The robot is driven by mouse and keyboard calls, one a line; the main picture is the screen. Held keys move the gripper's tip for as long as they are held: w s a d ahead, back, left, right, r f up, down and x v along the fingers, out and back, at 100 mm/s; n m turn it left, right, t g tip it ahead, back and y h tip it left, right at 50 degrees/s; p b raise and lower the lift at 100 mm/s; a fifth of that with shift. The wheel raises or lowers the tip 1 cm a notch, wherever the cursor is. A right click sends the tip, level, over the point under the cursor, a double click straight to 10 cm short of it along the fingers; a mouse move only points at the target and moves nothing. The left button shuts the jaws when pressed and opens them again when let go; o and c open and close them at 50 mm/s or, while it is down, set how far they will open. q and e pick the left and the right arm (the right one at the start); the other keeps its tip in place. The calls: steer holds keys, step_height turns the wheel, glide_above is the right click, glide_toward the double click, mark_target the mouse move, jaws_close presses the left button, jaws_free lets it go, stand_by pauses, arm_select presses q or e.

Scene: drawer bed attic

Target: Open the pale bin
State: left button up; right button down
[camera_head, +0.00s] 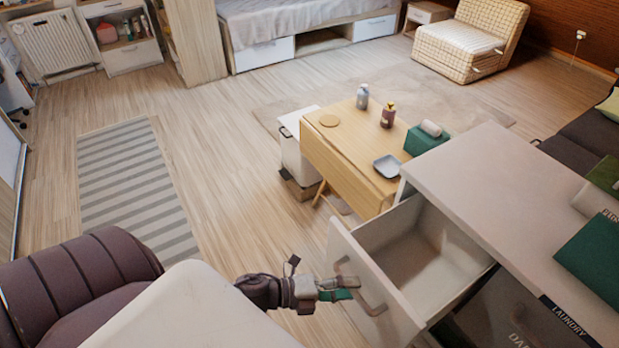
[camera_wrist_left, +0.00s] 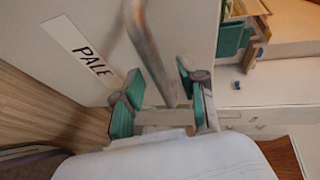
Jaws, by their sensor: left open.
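The pale bin (camera_head: 372,289) is a light drawer-like bin pulled well out of the grey-topped unit, and its empty inside shows in the head view. In the left wrist view its front (camera_wrist_left: 95,25) carries a "PALE" label and a curved metal handle (camera_wrist_left: 150,50). My left gripper (camera_head: 338,289) is at the outer side of that front, by the handle. In the left wrist view its green-padded fingers (camera_wrist_left: 160,95) are open, with the handle bar between them. Whether a pad touches the bar I cannot tell. My right gripper is not in view.
A dark bin (camera_head: 519,318) sits below the unit's top (camera_head: 500,176), beside a "LAUNDRY" label (camera_head: 570,321). A wooden table (camera_head: 345,150) with bottles, a dish and a green box stands behind the open bin. Bare floor lies left, with a striped rug (camera_head: 135,190).

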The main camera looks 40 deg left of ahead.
arm_select(q)
steer(key=v, duration=1)
steer(key=shift+s+a, duration=0.2)
steer(key=s+a+f+n+g+y, duration=0.1)
steer(key=a+f+n+y, duration=0.4)
steer(key=f, duration=0.6)
steer(key=s+a+f+n+y, duration=0.1)
steer(key=a+f+n+y, duration=0.3)
steer(key=f+n, duration=0.45)
steer(key=s+d+f+n+g+y, duration=0.1)
steer(key=s+d+f+n+g, duration=0.3)
steer(key=s+f, duration=0.6)
steer(key=s+d+f+n+g, duration=0.5)
steer(key=s+f, duration=0.6)
steer(key=shift+n+g+y, duration=0.3)
steer(key=shift+n+y, duration=0.05)
steer(key=shift+y, duration=0.05)
